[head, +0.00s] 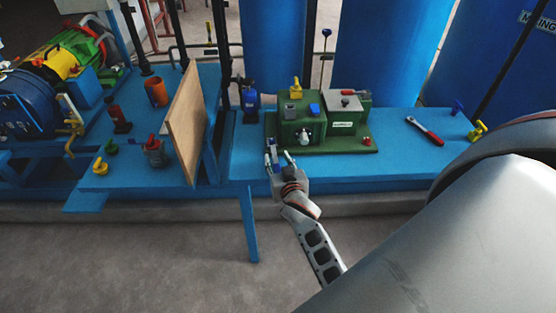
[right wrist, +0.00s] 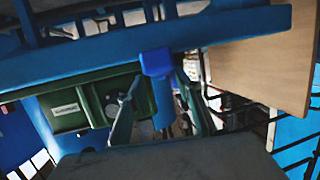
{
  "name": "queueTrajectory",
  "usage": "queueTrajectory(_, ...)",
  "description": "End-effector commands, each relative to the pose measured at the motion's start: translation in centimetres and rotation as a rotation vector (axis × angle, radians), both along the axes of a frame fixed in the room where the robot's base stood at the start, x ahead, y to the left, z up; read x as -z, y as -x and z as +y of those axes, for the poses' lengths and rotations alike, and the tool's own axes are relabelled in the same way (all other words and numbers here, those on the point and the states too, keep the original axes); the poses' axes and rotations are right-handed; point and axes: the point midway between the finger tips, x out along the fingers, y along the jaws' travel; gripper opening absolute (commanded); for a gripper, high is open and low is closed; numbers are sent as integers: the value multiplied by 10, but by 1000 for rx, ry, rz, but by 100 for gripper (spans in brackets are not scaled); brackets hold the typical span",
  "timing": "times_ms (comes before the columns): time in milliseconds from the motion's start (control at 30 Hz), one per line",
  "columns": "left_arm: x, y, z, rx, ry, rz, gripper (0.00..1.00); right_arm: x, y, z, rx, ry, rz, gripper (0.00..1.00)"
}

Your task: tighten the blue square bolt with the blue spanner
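My right gripper (head: 279,158) is at the front edge of the blue bench, in front of the green machine. Its fingers are spread apart, and they also show apart in the right wrist view (right wrist: 158,98). A small blue square-ended block (right wrist: 157,62) shows between and beyond the fingertips; I cannot tell whether it is the bolt or part of the spanner, or whether the fingers touch it. Another small blue block (head: 314,109) sits on the green machine's front. The only clear spanner-like tool (head: 425,130) has a red handle and lies at the bench's right. My left gripper is out of view.
The green machine (head: 338,135) stands on the blue bench (head: 395,165). An upright wooden board (head: 187,125) stands left of the gripper. Large blue tanks (head: 385,55) stand behind. A yellow valve (head: 477,131) is at the right end. Bare bench lies right of the machine.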

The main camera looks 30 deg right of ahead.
Motion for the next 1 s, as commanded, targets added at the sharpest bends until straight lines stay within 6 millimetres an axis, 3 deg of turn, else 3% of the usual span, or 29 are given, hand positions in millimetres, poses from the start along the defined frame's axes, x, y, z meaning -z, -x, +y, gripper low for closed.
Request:
queueTrajectory(233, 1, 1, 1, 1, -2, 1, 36, -12, 0, -1, 1, 2, -1, 35)
queueTrajectory(700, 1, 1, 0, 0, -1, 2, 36, -90, 0, 0, 0, 0, -3, 35)
queueTrajectory(1000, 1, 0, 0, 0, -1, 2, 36, -100, 0, 0, 0, 1, 1, 35)
